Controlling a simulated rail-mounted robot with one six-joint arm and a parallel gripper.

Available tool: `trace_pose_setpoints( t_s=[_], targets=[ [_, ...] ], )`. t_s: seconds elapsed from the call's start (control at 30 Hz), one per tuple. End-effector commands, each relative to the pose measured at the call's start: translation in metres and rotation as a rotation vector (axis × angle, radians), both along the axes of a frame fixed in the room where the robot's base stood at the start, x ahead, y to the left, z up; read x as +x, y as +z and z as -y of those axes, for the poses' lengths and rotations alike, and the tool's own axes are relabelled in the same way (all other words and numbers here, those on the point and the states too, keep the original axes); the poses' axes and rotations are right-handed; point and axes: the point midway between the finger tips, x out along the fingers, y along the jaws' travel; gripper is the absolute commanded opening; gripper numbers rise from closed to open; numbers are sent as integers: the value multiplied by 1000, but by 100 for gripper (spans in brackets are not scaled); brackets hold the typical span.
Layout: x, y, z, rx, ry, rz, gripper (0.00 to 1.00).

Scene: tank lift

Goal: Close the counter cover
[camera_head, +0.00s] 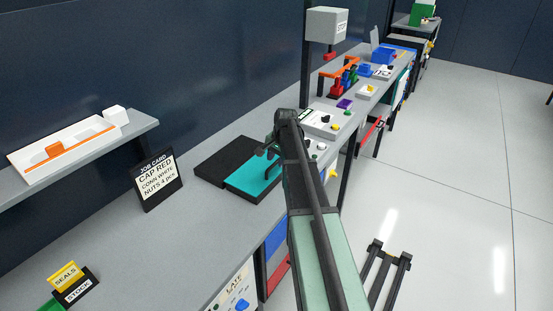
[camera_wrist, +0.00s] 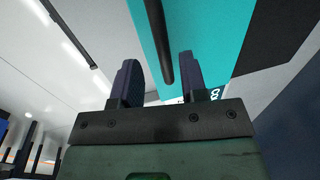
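My gripper (camera_head: 269,148) is above the counter, over the far edge of a teal panel (camera_head: 256,180). A black panel (camera_head: 226,156) lies beside the teal one, to its left. I cannot tell for sure which part is the counter cover. In the wrist view my gripper (camera_wrist: 158,80) shows two dark fingers set well apart. A dark bar (camera_wrist: 158,40) shows between them, in front of the teal surface (camera_wrist: 205,40); contact cannot be told.
A job card (camera_head: 157,181) stands left of the panels. A shelf (camera_head: 70,160) holds a white tray (camera_head: 30,165). Yellow and black cards (camera_head: 75,289) stand at front left. Devices with knobs (camera_head: 322,121) stand beyond my gripper. Open floor (camera_head: 440,190) lies right.

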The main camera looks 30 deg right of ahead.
Motion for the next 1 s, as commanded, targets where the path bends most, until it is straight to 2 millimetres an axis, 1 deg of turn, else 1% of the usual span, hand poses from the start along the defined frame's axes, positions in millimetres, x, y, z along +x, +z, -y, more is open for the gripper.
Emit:
trace_pose_setpoints(
  t_s=[0.03,0.1,0.2,0.3,0.33,0.43,0.83,0.93,0.97,1.0],
  targets=[
    [-2,20,1,0,-1,0,40],
    [-5,38,2,0,-1,0,40],
    [-10,65,4,0,-1,-1,40],
    [-14,85,6,0,-1,-1,40],
    [-15,89,6,0,-1,-1,40],
    [-17,94,7,0,-1,-1,40],
    [-17,90,7,0,-1,-1,40],
    [-18,90,7,-10,63,-3,40],
    [-24,90,5,-22,115,-8,40],
    [-49,89,-6,-41,206,-24,40]
  ],
)
